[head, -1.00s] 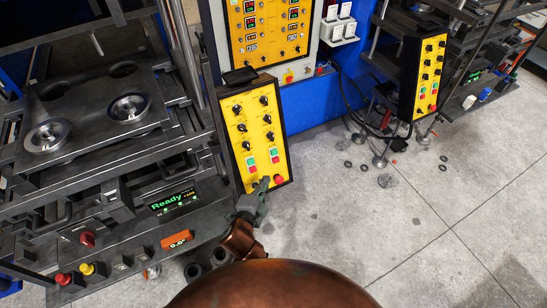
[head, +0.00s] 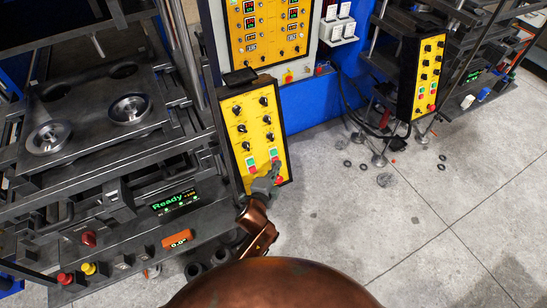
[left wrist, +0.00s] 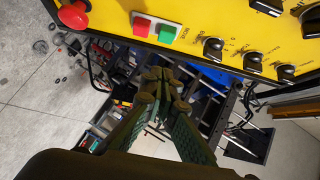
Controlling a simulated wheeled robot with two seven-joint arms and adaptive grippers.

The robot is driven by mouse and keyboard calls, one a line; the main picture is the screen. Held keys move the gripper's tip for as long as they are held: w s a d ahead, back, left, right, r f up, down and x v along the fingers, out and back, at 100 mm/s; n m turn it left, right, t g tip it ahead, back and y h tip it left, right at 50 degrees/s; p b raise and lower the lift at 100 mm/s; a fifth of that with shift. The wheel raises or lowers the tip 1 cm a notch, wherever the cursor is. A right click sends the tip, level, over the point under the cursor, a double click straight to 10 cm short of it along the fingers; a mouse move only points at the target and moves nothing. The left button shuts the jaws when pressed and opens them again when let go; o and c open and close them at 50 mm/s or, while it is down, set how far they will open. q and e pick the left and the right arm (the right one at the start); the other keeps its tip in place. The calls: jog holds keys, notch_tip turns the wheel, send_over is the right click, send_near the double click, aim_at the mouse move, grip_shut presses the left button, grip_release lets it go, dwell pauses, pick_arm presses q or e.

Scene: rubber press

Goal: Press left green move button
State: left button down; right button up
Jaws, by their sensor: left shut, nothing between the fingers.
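A yellow control panel (head: 259,126) stands tilted at the centre left of the head view. It has two pairs of green and red buttons low on its face. The left green button (head: 250,161) shows uncovered; the right green button (head: 273,153) is just above my gripper. My left gripper (head: 270,173) is shut and empty, in front of the panel's lower right, partly hiding the buttons there. In the left wrist view my shut fingers (left wrist: 165,92) lie below one green button (left wrist: 171,32) and its red button (left wrist: 142,27); contact is not visible. My right gripper is not in view.
A red mushroom knob (left wrist: 74,14) and several black knobs (left wrist: 213,48) share the panel face. The press (head: 95,130) with its ready display (head: 174,200) stands at left. A second yellow panel (head: 429,72) stands at back right. The floor (head: 400,230) at right is open.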

aim_at(277, 152)
pick_arm(q)
jog(key=w, duration=0.1)
jog(key=w+f, duration=0.1)
jog(key=w, duration=0.1)
jog(key=w+p, duration=0.1)
jog(key=shift+w+a+f, duration=0.25)
jog(key=shift+w+a, duration=0.05)
jog(key=shift+w+a+f, duration=0.2)
jog(key=shift+w+a, duration=0.05)
jog(key=shift+w, duration=0.1)
